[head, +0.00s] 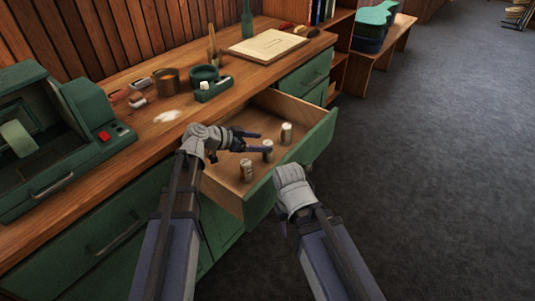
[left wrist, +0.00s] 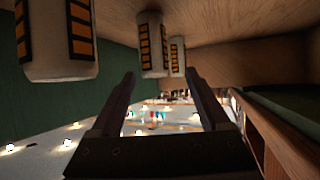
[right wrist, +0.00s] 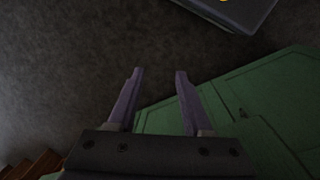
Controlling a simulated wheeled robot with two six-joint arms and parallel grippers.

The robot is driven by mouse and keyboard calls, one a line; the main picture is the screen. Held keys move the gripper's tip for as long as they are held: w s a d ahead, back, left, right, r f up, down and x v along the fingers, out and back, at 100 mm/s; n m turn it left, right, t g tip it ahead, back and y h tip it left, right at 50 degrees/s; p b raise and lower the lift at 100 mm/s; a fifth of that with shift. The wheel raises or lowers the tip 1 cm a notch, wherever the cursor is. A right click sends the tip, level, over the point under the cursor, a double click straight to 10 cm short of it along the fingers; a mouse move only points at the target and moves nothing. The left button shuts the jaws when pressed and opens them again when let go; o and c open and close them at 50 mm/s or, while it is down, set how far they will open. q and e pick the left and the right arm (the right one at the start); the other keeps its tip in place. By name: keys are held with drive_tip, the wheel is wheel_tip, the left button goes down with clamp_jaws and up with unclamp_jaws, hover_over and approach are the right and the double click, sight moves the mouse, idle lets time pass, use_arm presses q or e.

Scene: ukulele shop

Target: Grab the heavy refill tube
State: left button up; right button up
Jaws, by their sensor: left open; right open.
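Three pale refill tubes stand upright in the open drawer: a back one (head: 286,133), a middle one (head: 267,152) and a front one (head: 246,171). The left wrist view, upside down, shows a large near tube (left wrist: 58,40), one farther off (left wrist: 152,45) and a third partly behind it (left wrist: 177,57), all with orange and black bands. I cannot tell which is heavy. My left gripper (head: 258,143) is open and empty inside the drawer, its fingers pointing toward the middle tube.
The wooden drawer (head: 222,184) has a green front panel (head: 318,140) between my two arms. The worktop above holds a green machine (head: 60,130), a copper pot (head: 167,80), a green holder (head: 212,89) and a board (head: 268,46).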

use_arm(q)
drive_tip(key=shift+w+d+f, duration=0.3)
drive_tip(key=shift+d+f, duration=0.05)
drive_tip(key=shift+d, duration=0.15)
drive_tip(key=shift+d+f+b, duration=0.25)
drive_tip(key=shift+b, duration=0.1)
drive_tip(key=b+x, duration=0.2)
drive_tip(key=x, duration=0.2)
drive_tip(key=shift+d+f, duration=0.2)
drive_tip(key=shift+d, duration=0.1)
drive_tip(key=shift+s+r, duration=0.1)
clamp_jaws()
